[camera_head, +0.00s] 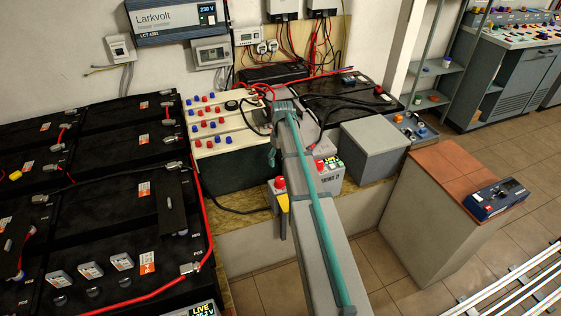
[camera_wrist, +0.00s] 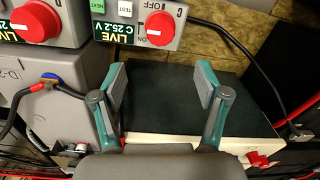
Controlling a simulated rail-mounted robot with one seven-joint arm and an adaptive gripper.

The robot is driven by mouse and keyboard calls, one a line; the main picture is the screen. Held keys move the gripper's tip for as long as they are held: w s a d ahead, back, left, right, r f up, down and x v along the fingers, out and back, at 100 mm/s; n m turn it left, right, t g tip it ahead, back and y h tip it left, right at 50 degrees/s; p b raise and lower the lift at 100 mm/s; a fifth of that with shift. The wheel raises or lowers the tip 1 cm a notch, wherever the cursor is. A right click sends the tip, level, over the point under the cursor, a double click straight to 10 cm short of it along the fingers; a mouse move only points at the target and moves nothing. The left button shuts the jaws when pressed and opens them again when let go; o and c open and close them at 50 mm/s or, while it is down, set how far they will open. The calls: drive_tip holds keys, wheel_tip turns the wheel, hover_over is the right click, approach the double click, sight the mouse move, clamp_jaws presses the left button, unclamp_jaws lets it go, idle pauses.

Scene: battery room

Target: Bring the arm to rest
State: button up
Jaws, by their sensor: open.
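My arm (camera_head: 312,210), grey with a teal strip, reaches from the bottom of the head view over the bench. My gripper (camera_wrist: 160,88) has its two grey-and-teal fingers spread apart in the wrist view, with nothing between them. Behind the fingers is a dark block (camera_wrist: 160,75) with a cream edge (camera_wrist: 150,139). The fingers look apart from it, but the gap is hard to judge. In the head view the fingers are hard to make out near the far end of the arm.
Two grey switch boxes with red knobs (camera_wrist: 160,28) (camera_wrist: 37,22) stand close by; one reads LIVE C 25.2 V. Black batteries (camera_head: 110,225) fill the left. A cream-topped battery (camera_head: 218,118) stands behind the arm. A meter (camera_head: 497,198) lies on a pedestal (camera_head: 440,178) at right.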

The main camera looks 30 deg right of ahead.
drive_tip(key=s+a+f+m, duration=0.1)
drive_tip(key=s+a+f, duration=0.6)
drive_tip(key=s+a, duration=0.5)
drive_tip(key=s+a+f, duration=0.6)
drive_tip(key=s+a, duration=0.4)
drive_tip(key=s, duration=0.4)
drive_tip(key=s+f+g, duration=0.3)
drive_tip(key=s+f, duration=0.6)
drive_tip(key=s, duration=0.5)
drive_tip(key=s+f+g, duration=0.3)
drive_tip(key=s+f, duration=0.6)
drive_tip(key=s, duration=0.5)
drive_tip(key=shift+d+f+g, duration=0.15)
drive_tip(key=shift+f+g, duration=0.05)
drive_tip(key=shift+g, duration=0.2)
